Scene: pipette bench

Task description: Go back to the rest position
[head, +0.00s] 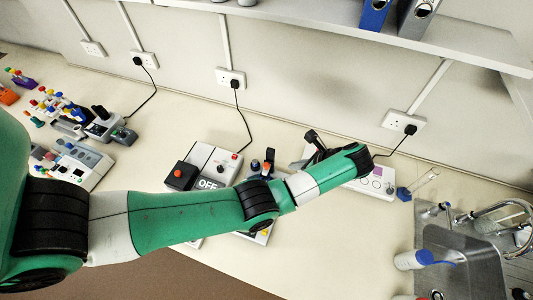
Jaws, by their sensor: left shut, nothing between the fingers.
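My left arm comes in from the left, across the front of the bench. My left gripper (313,138) is dark and small, beyond the wrist at the arm's far end, over a white device. It is shut and empty, and the arm partly hides what lies below it. My right gripper is not in view.
A white device marked OFF (211,170) stands left of the gripper. A white device with round buttons (374,184) and a clear tube in a blue holder (404,193) are to its right. A sink (460,255) is at the lower right. A shelf (330,22) overhangs the back.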

